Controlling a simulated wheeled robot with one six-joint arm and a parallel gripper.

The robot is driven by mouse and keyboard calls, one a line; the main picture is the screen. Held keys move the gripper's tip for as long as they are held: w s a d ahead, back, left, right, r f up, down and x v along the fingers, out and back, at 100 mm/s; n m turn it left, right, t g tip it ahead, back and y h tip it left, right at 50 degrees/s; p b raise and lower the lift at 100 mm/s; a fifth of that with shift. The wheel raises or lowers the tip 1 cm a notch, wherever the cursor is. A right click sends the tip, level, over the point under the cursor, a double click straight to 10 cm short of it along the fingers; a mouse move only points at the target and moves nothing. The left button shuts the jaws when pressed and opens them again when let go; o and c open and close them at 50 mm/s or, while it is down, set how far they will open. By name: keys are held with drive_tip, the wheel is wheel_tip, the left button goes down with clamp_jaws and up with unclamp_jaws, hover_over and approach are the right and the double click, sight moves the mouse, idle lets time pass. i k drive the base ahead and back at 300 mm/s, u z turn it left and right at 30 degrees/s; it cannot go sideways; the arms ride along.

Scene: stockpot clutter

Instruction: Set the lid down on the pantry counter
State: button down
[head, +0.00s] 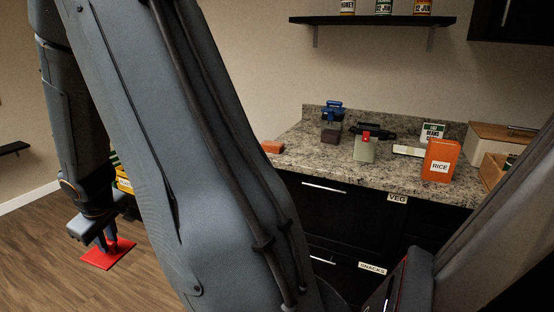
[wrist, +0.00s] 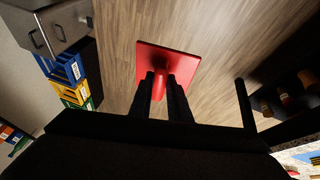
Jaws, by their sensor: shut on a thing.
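The lid (head: 107,255) is a flat red square with a red knob. My gripper (head: 108,247) is at the left of the head view, shut on the knob, with the plate below the fingers and above the wooden floor. The lid also shows in the wrist view (wrist: 178,60), with the fingers of my gripper (wrist: 166,85) on either side of its knob. The speckled granite counter (head: 330,162) stands at the right of the head view, well apart from the lid. My own arm hides the counter's left part.
On the counter stand a blue-topped container (head: 331,122), a pale container with a dark top (head: 365,145), an orange rice box (head: 439,161), a beans box (head: 432,134) and a wooden box (head: 500,142). Some bare counter shows in front of the containers. A shelf (head: 370,20) hangs above.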

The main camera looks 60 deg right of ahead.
sight(313, 157)
drive_tip(key=i, duration=2.5)
drive_tip(key=z, duration=3.15)
